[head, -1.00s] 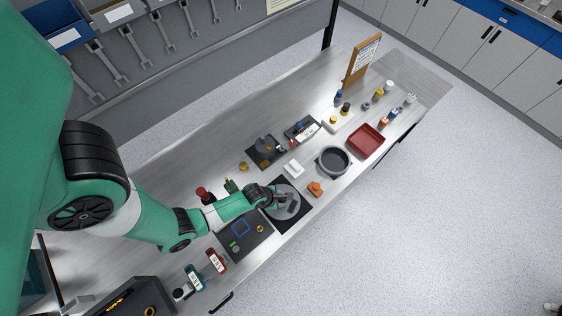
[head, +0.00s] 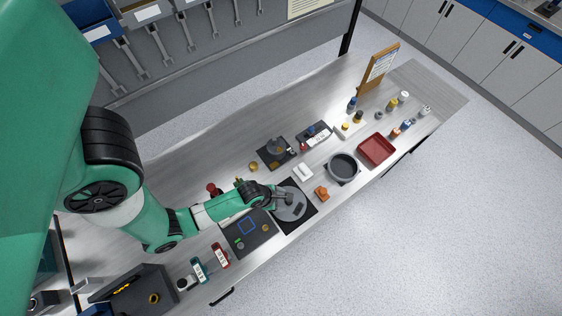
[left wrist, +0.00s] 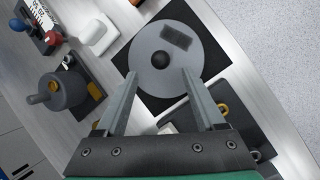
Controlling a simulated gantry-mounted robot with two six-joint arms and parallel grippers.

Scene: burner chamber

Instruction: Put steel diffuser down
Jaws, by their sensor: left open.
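The steel diffuser (head: 291,209) is a round grey disc lying on a black square mat (head: 307,219) on the bench. In the left wrist view the disc (left wrist: 184,78) has a dark round knob at its centre and a dark rectangular patch. The mat (left wrist: 219,52) shows around it. My left gripper (head: 278,200) is over the disc's near-left part in the head view. In the left wrist view its fingers (left wrist: 161,78) are spread apart on either side of the knob, with nothing clamped between them. My right gripper is not in view.
A dark tray (head: 251,235) with small parts lies left of the mat. A white block (head: 303,172), an orange piece (head: 321,193), a round dark pan (head: 343,167) and a red tray (head: 377,150) stand to the right. A dark pot (head: 276,147) stands behind.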

